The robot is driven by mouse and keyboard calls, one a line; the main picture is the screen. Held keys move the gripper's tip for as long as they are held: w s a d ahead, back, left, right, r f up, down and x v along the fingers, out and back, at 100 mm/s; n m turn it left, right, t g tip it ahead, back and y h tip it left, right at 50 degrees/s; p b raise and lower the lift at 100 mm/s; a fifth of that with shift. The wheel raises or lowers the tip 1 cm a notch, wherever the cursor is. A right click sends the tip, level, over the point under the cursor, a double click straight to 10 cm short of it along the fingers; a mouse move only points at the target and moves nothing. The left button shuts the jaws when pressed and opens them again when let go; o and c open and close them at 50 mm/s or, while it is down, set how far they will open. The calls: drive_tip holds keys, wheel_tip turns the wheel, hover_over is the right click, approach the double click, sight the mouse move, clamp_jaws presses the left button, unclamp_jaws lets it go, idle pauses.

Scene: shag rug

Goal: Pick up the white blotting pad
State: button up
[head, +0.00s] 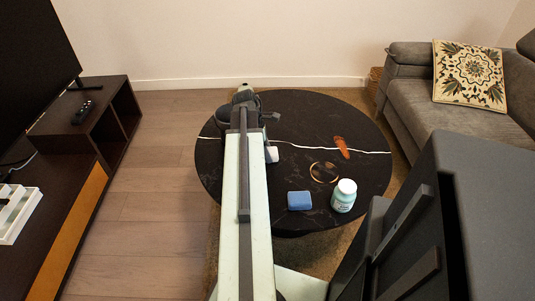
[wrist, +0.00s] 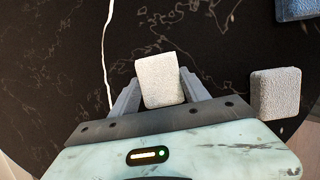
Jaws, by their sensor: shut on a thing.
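The white blotting pad (wrist: 160,80) is a small pale block with rounded corners. In the wrist view it stands between the two fingers of my gripper (wrist: 161,77), which is shut on it. Its far end sticks out past the fingertips. In the head view the pad (head: 271,154) shows just right of my arm, near the white vein of the round black table (head: 285,110); my arm hides most of the gripper there. I cannot tell whether the pad touches the table top.
A second, greyer pad (wrist: 276,93) lies right of my gripper in the wrist view. A blue pad (head: 299,201), a white-capped bottle (head: 343,196), a brown ring (head: 323,172) and an orange object (head: 341,147) are on the table's right half. A grey sofa (head: 415,95) stands at right.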

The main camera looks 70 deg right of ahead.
wheel_tip(320, 180, up, 10)
drive_tip(key=p, duration=1)
drive_tip(key=o, duration=0.6)
drive_tip(key=c, duration=0.4)
drive_tip(key=shift+c, duration=0.2)
drive_tip(key=shift+w, duration=0.1)
